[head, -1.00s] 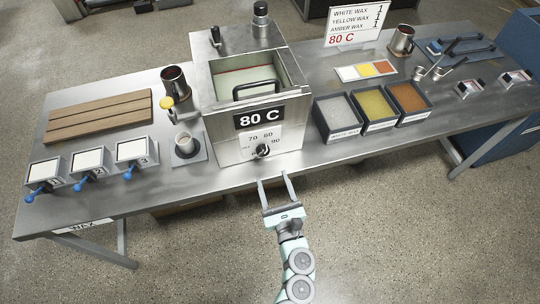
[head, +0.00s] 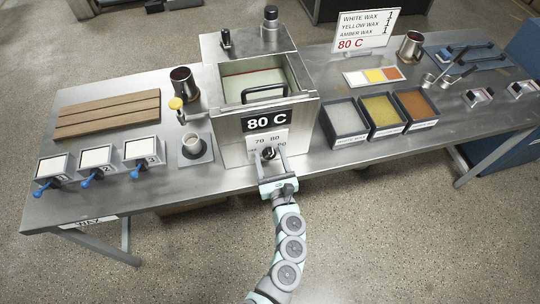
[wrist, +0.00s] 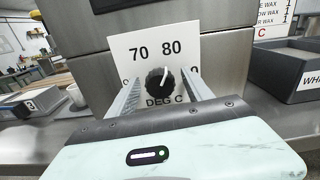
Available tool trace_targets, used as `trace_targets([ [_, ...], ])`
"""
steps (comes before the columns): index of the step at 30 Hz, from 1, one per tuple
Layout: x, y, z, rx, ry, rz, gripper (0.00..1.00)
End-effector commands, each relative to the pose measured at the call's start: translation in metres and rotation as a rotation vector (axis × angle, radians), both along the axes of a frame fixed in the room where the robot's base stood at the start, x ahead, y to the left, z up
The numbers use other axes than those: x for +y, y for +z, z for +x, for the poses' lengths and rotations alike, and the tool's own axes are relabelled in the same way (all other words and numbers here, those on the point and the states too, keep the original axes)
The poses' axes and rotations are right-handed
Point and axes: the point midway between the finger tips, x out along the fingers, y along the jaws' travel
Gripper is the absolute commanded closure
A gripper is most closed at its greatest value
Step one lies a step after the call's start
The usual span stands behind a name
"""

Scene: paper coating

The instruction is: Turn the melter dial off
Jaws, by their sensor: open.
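The melter (head: 232,130) is a steel box with a lidded open top and an "80 C" sign on its front. Its black dial (wrist: 160,81) sits on a white plate (wrist: 160,48) marked 70, 80 and DEG C. The dial's white pointer tilts up and slightly right, toward the 80. The OFF end of the plate is mostly hidden by my finger. My gripper (head: 270,157) is open, its two fingers on either side of the dial, which also shows in the head view (head: 268,153). I cannot tell whether the fingers touch it.
The table's front edge (head: 330,168) runs below the dial.

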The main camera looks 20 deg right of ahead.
Motion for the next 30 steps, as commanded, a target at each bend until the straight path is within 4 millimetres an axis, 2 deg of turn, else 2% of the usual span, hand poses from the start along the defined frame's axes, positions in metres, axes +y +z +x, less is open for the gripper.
trace_targets([
  [3, 0.0001, 0.0001, -0.0001, 0.0, 0.0, 0.0, 0.41],
  [25, 0.0001, 0.0003, -0.0001, -0.001, 0.001, 0.0, 1.0],
  [30, 0.0002, 0.0001, -0.0001, 0.0, 0.001, -0.004, 1.0],
])
